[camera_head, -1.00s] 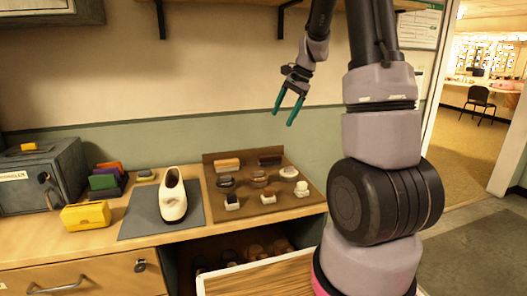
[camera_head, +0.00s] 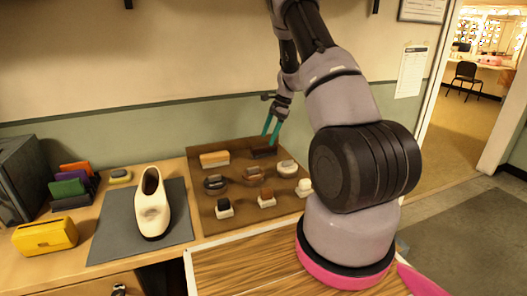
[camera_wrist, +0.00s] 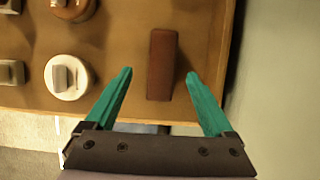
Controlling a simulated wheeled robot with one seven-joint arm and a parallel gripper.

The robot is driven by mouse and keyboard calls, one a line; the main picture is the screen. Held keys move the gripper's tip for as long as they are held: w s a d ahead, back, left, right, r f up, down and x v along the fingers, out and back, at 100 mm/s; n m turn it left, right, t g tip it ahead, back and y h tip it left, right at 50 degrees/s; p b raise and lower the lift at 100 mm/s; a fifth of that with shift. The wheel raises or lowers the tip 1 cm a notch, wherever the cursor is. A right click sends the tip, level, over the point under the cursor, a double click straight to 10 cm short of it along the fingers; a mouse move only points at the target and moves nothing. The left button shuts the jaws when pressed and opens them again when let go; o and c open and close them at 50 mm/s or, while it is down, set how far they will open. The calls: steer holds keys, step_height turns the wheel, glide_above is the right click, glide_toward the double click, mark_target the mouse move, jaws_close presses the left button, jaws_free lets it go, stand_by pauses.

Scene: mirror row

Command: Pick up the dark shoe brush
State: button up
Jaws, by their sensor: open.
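The dark shoe brush (camera_head: 263,152) lies at the back right of the brown board (camera_head: 228,222) on the bench. In the wrist view the brush (camera_wrist: 162,65) looks like a reddish-brown block, upright in the picture. My gripper (camera_head: 270,136) hangs over the brush with its teal fingers pointing down. In the wrist view the open fingers of my gripper (camera_wrist: 160,73) lie to either side of the brush, with a gap on both sides. Nothing is held. I cannot tell exactly how high the fingertips are above the board.
A light brush (camera_head: 214,158) lies left on the board. A white-topped round tin (camera_wrist: 68,76) is nearest the brush; several other tins and bottles stand in front. A cream shoe (camera_head: 152,205) stands on a grey mat (camera_head: 112,232). The green wall (camera_head: 120,143) is close behind.

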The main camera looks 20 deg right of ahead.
mark_target(264, 146)
steer(key=shift+x, duration=2.75)
steer(key=shift+w+f, duration=0.15)
steer(key=shift+f, duration=0.05)
steer(key=shift+c, duration=0.3)
jaws_close()
step_height(264, 146, up, 10)
steer(key=shift+r, duration=0.25)
